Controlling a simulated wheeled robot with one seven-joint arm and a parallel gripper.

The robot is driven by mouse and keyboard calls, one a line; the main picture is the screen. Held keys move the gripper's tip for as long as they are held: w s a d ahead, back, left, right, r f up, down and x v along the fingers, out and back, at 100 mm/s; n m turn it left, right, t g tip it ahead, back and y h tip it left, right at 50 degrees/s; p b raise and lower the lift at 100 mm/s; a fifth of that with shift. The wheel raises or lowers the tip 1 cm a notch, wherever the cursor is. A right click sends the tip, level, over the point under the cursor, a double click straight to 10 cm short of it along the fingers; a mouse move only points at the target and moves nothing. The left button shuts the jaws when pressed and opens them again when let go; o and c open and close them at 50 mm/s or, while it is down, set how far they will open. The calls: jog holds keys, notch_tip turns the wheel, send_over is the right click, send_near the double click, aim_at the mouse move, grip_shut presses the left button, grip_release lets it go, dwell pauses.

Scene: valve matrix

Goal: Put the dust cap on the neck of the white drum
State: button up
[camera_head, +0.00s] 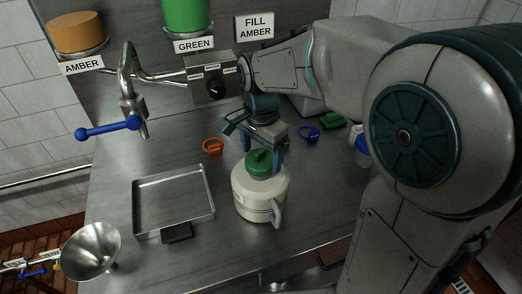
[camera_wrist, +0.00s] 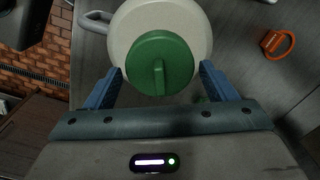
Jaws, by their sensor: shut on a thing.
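The white drum (camera_head: 259,200), a jug-like container with a grey side handle, stands upright on the steel worktop. A round green cap (camera_head: 262,163) with a raised grip bar is over its top. My gripper (camera_head: 264,150) points down from above, with its blue fingers on either side of the green cap and shut on it. In the wrist view, the cap (camera_wrist: 160,62) lies between the fingertips (camera_wrist: 160,72), over the middle of the drum's top (camera_wrist: 196,22). The neck is hidden under the cap. I cannot tell whether the cap is seated or just above it.
A shallow metal tray (camera_head: 172,202) and a funnel (camera_head: 90,250) are at left. A tap with a blue lever (camera_head: 108,130) is at the back left. An orange ring tag (camera_head: 212,146), a blue one (camera_head: 308,134) and a green piece (camera_head: 333,119) lie behind the drum.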

jog(key=shift+f+b, duration=0.5)
jog(key=shift+f, duration=0.25)
jog(key=o, duration=0.9)
jog(key=shift+o, duration=0.2)
jog(key=shift+r, duration=0.1)
notch_tip(320, 180, up, 14)
jog(key=shift+f, duration=0.2)
